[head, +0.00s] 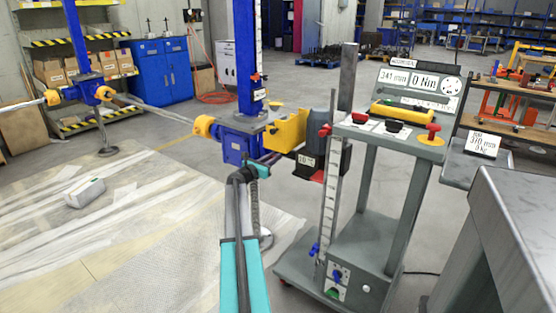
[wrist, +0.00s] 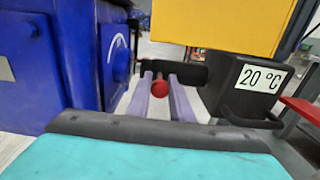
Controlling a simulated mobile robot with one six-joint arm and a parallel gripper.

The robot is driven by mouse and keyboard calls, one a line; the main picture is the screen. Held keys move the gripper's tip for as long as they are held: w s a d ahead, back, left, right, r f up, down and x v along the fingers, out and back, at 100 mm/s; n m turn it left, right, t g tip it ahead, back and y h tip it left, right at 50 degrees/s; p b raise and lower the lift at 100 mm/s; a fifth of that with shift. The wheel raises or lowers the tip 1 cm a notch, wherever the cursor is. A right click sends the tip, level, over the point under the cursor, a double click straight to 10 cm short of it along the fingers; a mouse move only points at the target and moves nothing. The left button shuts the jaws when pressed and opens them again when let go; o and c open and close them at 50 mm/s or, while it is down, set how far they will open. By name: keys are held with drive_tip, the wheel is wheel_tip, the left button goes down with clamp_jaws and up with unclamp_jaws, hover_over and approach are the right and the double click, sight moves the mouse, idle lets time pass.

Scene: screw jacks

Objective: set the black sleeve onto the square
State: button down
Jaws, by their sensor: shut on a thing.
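My gripper (wrist: 162,88) has two pale lilac fingers, shut on a dark bar-like piece, which I take for the black sleeve (wrist: 192,74). A red round end (wrist: 159,86) shows between the fingers. In the head view my gripper (head: 266,164) is at the blue jack gearbox (head: 233,150), below the yellow block. I cannot make out the square, nor whether the sleeve touches anything.
A yellow block (head: 287,130) hangs above my gripper. A grey console (head: 390,140) with knobs and displays stands further right. A second jack (head: 88,90) is at the left; plastic sheeting covers the floor.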

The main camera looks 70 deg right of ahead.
drive_tip(key=shift+w+d, duration=0.1)
drive_tip(key=shift+w, duration=0.3)
drive_tip(key=c, duration=1.6)
unclamp_jaws()
drive_tip(key=p+v, duration=0.1)
drive_tip(key=v, duration=1.2)
drive_tip(key=shift+a, duration=0.4)
drive_tip(key=shift+w, duration=0.1)
